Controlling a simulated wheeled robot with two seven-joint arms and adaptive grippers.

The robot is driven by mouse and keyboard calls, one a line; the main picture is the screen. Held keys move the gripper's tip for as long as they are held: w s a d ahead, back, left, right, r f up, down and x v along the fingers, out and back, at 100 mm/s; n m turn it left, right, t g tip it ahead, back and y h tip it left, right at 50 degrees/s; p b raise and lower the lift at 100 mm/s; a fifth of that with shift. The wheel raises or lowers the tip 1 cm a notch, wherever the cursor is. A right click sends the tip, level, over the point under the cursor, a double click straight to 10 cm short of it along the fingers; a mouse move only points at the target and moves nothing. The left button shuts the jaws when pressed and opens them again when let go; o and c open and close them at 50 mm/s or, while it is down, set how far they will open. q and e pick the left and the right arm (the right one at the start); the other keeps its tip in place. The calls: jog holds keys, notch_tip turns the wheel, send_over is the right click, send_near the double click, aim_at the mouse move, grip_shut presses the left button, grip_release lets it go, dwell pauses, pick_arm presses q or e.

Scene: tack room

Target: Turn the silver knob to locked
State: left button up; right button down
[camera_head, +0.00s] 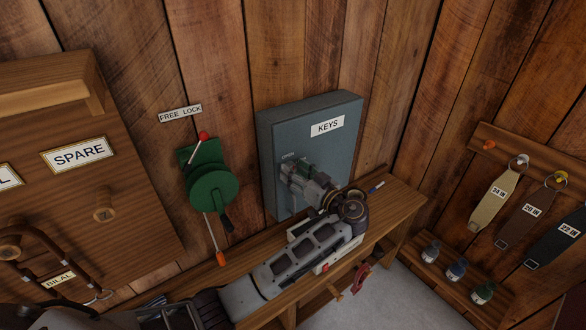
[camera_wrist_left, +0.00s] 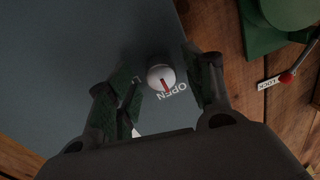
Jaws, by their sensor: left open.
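The silver knob (camera_wrist_left: 160,77) is on the blue-grey KEYS cabinet (camera_head: 340,150). It shows in the left wrist view as a round knob with a red mark pointing toward the word OPEN. A second label beside it is mostly covered by a finger; only an L shows. My left gripper (camera_head: 308,183) is at the cabinet front and hides the knob in the head view. In the left wrist view my left gripper (camera_wrist_left: 162,90) is open, with one finger on each side of the knob and visible gaps to it. My right gripper is not in view.
A green reel (camera_head: 212,190) with a red-tipped lever hangs left of the cabinet, under a FREE LOCK sign (camera_head: 181,113). A wooden bench (camera_head: 395,205) runs below. Straps (camera_head: 495,200) hang on the right wall above several small bottles (camera_head: 456,269).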

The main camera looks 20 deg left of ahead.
pick_arm(q)
jog(key=shift+s+d, duration=0.1)
jog(key=shift+c, duration=0.3)
jog(key=c, duration=1)
jog(key=shift+m, duration=0.4)
jog(key=shift+m+t, duration=0.4)
jog(key=shift+m, duration=4.1)
jog(key=shift+m+t, duration=0.4)
jog(key=shift+m, duration=4.1)
jog(key=shift+f, duration=0.1)
